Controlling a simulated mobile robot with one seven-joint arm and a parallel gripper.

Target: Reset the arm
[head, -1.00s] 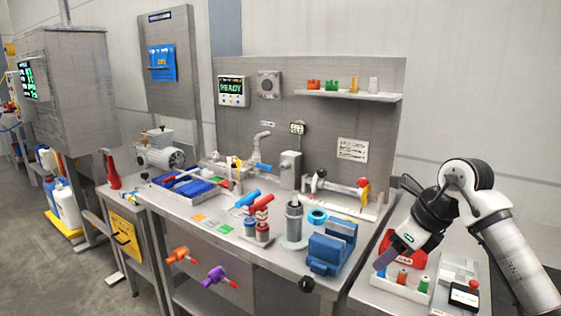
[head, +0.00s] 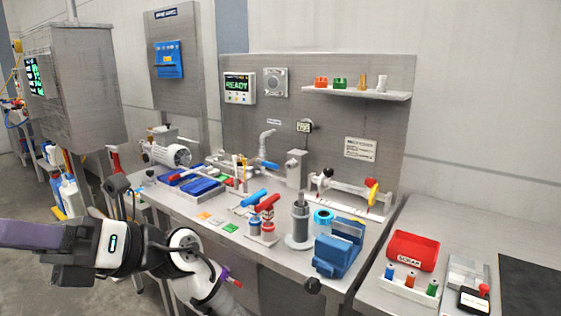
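My arm reaches in from the bottom of the head view and bends to the left. My gripper (head: 35,240) is at the far left edge, in front of the bench, with its purple finger part pointing left out of the picture. Its fingertips are cut off, so I cannot tell whether it is open or shut. No held thing shows. The arm hides part of the bench's front left and the handles below it.
The steel bench (head: 232,245) carries a blue tray (head: 202,187), a blue vise (head: 340,250), a grey cylinder (head: 299,222) and red and blue handled tools. A red scrap bin (head: 412,250) stands on the right-hand table. Grey floor (head: 25,190) shows at left.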

